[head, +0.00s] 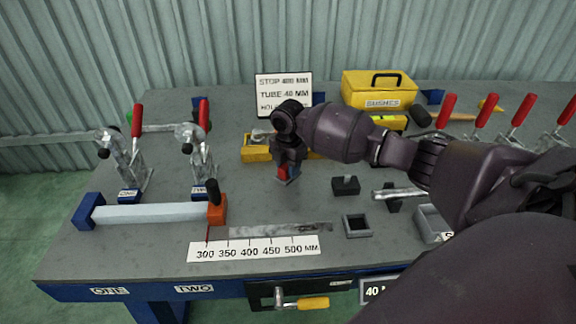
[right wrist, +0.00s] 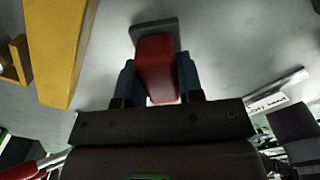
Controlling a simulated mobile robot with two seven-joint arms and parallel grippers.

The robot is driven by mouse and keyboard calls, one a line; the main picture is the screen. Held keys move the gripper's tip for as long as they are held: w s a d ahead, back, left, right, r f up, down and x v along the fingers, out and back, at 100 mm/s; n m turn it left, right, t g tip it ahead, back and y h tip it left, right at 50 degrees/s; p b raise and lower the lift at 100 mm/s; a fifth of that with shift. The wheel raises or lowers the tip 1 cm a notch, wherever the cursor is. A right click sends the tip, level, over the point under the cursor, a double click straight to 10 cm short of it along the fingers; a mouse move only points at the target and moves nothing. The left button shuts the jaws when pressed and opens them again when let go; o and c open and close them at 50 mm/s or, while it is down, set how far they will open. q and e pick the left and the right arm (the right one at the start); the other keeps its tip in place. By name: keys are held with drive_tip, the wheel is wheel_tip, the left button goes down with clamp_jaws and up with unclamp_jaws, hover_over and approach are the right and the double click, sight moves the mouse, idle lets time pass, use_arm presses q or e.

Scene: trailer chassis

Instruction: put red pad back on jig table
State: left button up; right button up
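The red pad (head: 283,172) shows just below my right gripper (head: 287,168) in the head view, over the middle of the grey jig table (head: 140,250). In the right wrist view, the red pad (right wrist: 157,68) sits between both fingers of my right gripper (right wrist: 157,82), which look closed against its sides. A grey plate (right wrist: 167,24) shows at the pad's far end; I cannot tell whether it belongs to the pad. Whether the pad touches the table is unclear. My left gripper is out of view.
A yellow bar (head: 257,154) lies behind the gripper, with a sign (head: 284,95) and yellow bushes box (head: 378,89) farther back. Red-handled clamps (head: 203,150) stand at left. A tube (head: 150,214), scale strip (head: 254,249) and square frame (head: 357,225) are in front.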

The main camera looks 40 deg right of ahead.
drive_tip(key=o, duration=0.4)
drive_tip(key=shift+o, duration=0.2)
drive_tip(key=shift+r, duration=0.55)
wheel_tip(320, 180, up, 11)
drive_tip(key=p, duration=0.2)
drive_tip(key=shift+r, duration=0.15)
